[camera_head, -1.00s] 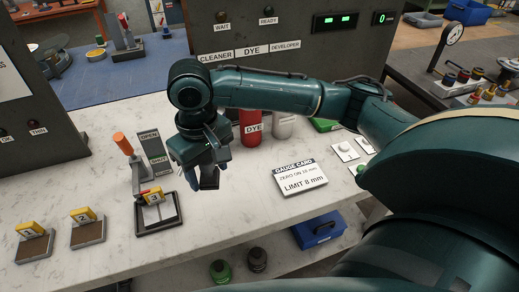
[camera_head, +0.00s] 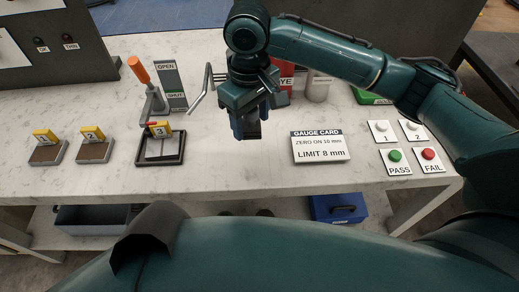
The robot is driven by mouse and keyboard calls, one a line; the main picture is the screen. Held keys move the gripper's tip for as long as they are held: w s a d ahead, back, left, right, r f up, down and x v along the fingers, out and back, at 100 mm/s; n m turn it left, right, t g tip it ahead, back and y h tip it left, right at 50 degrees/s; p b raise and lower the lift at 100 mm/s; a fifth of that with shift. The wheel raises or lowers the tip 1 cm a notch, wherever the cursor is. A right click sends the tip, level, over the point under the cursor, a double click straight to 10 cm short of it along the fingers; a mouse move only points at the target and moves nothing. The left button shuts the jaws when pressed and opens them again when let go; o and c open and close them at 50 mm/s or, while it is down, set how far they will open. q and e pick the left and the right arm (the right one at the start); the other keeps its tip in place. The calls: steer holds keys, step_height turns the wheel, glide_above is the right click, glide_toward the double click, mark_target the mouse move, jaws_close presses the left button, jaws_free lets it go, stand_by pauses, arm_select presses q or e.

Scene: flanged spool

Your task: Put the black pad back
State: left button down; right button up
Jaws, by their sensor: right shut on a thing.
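My right gripper (camera_head: 250,132) hangs above the white bench, between the number 3 tray and the gauge card. It is shut on a small dark thing, which looks like the black pad (camera_head: 248,128); the fingers hide most of it. The number 3 tray (camera_head: 181,158) has a black rim, a pale inside and a yellow tag marked 3. The trays tagged 1 (camera_head: 45,154) and 2 (camera_head: 95,153) hold brown pads. My left gripper is not in view.
An orange-handled clamp (camera_head: 148,88) stands behind tray 3, beside an OPEN/SHUT plate (camera_head: 170,85). The gauge card (camera_head: 320,147) lies right of the gripper. PASS (camera_head: 395,157) and FAIL (camera_head: 429,155) buttons are farther right. Bare bench lies between tray 3 and the card.

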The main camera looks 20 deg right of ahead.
mark_target(253, 155)
step_height(253, 155, down, 8)
steer(key=shift+f, duration=0.25)
steer(key=shift+f, duration=0.1)
steer(key=o, duration=1)
steer(key=shift+c, duration=0.2)
step_height(253, 155, up, 12)
steer(key=shift+r, duration=0.15)
stand_by(0.3)
